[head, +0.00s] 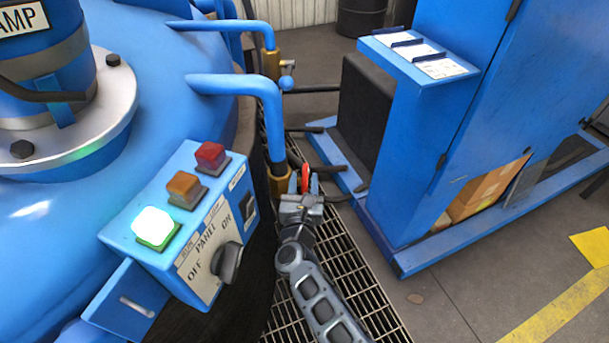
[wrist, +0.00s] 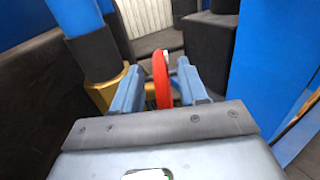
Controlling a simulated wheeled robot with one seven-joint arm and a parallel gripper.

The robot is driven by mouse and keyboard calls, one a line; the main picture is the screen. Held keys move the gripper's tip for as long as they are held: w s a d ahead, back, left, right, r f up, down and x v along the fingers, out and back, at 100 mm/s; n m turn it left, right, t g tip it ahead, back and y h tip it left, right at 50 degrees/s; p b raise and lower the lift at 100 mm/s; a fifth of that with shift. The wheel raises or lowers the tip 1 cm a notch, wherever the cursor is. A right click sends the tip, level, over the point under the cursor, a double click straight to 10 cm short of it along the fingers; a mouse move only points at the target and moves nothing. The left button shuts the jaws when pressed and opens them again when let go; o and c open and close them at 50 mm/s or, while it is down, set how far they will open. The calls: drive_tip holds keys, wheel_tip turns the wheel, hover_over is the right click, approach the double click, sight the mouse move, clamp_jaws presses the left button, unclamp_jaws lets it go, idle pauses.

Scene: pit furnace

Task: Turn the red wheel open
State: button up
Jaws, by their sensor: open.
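The red wheel (wrist: 161,78) shows edge-on in the wrist view as a thin upright red band between the two fingers of my gripper (wrist: 160,90). The fingers stand apart, with a gap visible on each side of the wheel. In the head view only a small part of the red wheel (head: 305,178) shows at the tip of my gripper (head: 305,192), beside a brass fitting at the foot of a blue pipe. Most of the wheel is hidden by my gripper there.
A blue pipe (head: 272,110) with a brass fitting (head: 279,182) stands just left of my gripper. A control box (head: 190,225) with a lit green lamp is on the furnace (head: 150,45). A blue cabinet (head: 470,130) stands right. Floor grating (head: 350,265) lies below my arm.

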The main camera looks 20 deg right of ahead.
sight(305, 174)
drive_tip(key=shift+b+x, duration=0.4)
drive_tip(key=shift+x, duration=1.15)
clamp_jaws()
